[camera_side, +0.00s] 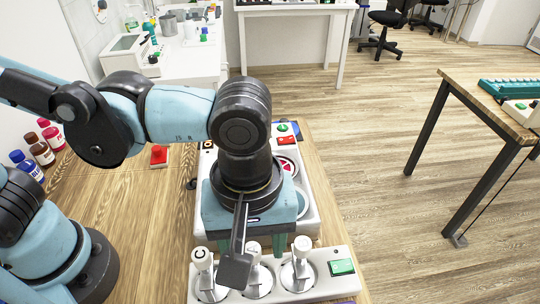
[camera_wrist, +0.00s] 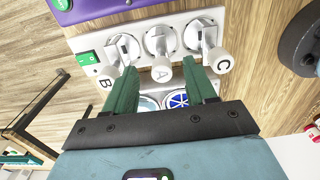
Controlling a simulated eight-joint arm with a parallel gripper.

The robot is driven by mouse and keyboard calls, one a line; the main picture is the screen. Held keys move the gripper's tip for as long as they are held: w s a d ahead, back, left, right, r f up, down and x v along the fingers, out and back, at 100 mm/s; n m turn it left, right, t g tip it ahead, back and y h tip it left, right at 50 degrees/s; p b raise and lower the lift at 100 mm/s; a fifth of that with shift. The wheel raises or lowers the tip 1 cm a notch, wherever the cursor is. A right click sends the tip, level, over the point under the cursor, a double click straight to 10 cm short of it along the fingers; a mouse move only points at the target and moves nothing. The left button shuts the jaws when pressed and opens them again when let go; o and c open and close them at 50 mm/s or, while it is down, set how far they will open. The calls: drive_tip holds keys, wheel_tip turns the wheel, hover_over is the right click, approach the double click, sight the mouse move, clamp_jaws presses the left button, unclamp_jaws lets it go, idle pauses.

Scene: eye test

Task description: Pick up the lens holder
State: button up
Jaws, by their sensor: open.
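No part in view is plainly marked as the lens holder, so I cannot tell which one it is. A white panel (camera_side: 325,283) bears three white-capped levers on round metal plates. In the side view they are lever C (camera_side: 202,258), lever A (camera_side: 254,252) and lever B (camera_side: 301,246). In the wrist view, lever A (camera_wrist: 161,74) appears between the green fingers of my open gripper (camera_wrist: 160,66), with lever B (camera_wrist: 108,83) to the left and lever C (camera_wrist: 219,61) to the right. I see no clear contact. In the side view my gripper (camera_side: 252,246) points down behind the levers, partly hidden.
A green switch (camera_side: 342,267) sits at the panel's right end. A white device with round dials and a red button (camera_side: 287,140) lies under my gripper. Several bottles (camera_side: 40,150) and a small red object (camera_side: 158,154) stand left on the wooden table (camera_side: 130,215). A purple-edged object (camera_wrist: 95,12) shows in the wrist view.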

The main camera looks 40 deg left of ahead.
sight(254, 267)
drive_tip(key=shift+w+a+f, duration=0.1)
drive_tip(key=shift+a+f, duration=0.05)
drive_tip(key=shift+f, duration=1.35)
drive_tip(key=shift+a+f, duration=0.1)
drive_tip(key=shift+f, duration=1.35)
drive_tip(key=shift+c, duration=0.2)
clamp_jaws()
drive_tip(key=shift+r, duration=0.1)
